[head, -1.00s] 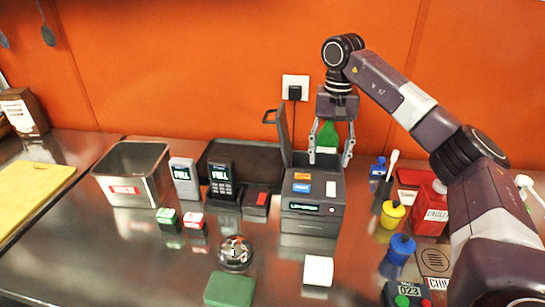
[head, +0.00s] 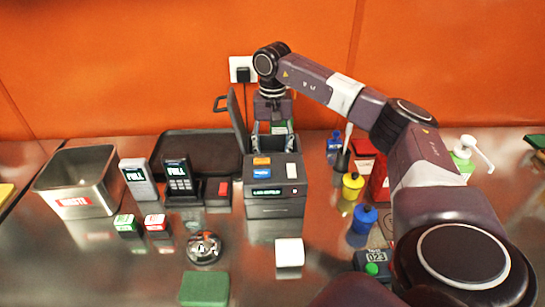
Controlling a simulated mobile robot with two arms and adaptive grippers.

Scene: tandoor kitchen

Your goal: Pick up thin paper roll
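The receipt printer (head: 272,190) stands in the middle of the counter with its lid (head: 238,120) raised at the left. My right gripper (head: 274,146) points down at the printer's open top. Its two fingers are spread apart, and their tips are at or just inside the opening. My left gripper is not in view.
A steel waste bin (head: 78,185), card terminals (head: 178,180), a round bell (head: 204,248) and a green block (head: 204,289) are left of the printer. Yellow (head: 352,186) and blue (head: 365,220) bottles stand to the right. A black tray (head: 205,145) is behind.

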